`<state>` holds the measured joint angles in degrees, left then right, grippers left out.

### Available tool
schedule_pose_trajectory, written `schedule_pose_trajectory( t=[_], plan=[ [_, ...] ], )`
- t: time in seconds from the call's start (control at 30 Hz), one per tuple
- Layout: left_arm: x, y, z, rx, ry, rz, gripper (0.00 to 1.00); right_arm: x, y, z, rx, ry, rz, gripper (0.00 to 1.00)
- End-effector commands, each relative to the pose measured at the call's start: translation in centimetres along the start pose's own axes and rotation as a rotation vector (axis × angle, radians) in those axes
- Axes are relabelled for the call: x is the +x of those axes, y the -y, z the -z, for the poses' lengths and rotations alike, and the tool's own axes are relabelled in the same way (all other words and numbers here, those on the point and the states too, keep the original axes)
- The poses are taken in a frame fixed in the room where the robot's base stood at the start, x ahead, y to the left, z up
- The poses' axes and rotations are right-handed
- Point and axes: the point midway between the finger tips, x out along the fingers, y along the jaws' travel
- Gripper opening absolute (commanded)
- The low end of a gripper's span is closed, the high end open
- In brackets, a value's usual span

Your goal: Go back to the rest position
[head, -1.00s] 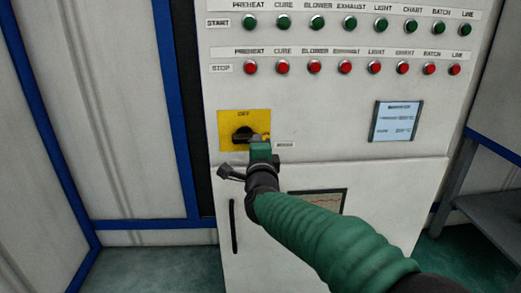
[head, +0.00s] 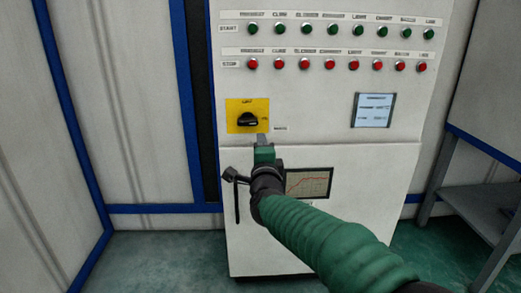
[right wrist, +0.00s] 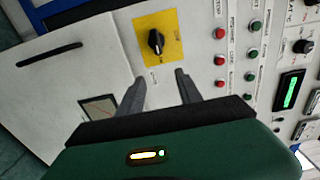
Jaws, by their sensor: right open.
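My right gripper (head: 262,140) reaches in from the lower right of the head view, in a green sleeve. In the right wrist view its two grey fingers (right wrist: 160,92) are apart with nothing between them. A black rotary knob (head: 249,120) on a yellow plate (head: 233,106) is just beyond and above the fingertips, apart from them. The knob also shows in the right wrist view (right wrist: 156,41), ahead of the fingers. My left gripper is not in view.
The light grey control cabinet (head: 400,200) carries green start buttons (head: 279,28), red stop buttons (head: 278,64), a small screen (head: 374,108) and a chart window (head: 309,183). A grey bench (head: 480,205) stands at right. Open floor (head: 150,265) shows at left.

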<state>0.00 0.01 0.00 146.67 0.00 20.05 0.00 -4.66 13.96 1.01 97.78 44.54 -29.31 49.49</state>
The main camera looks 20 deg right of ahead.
Motion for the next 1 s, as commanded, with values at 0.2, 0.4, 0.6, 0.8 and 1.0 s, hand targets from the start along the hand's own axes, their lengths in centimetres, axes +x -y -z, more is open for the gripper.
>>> schedule_pose_trajectory(
  t=[0.2,0.4,0.6,0.8,1.0],
  plan=[
    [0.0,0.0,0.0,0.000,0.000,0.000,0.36,-0.1,0.0,-0.1,-0.003,0.001,0.000,0.42],
    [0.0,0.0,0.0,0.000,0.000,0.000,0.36,-2.5,-6.9,-1.3,-0.282,0.132,-0.163,0.42],
    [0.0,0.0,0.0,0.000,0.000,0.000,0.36,-12.2,-21.9,-0.8,-0.840,0.487,-0.491,0.42],
    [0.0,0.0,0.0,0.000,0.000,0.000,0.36,-22.7,-31.3,2.2,-1.195,0.826,-0.711,0.42],
    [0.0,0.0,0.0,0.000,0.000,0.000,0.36,-31.6,-36.3,5.7,-1.408,1.114,-0.850,0.42]
  ],
)
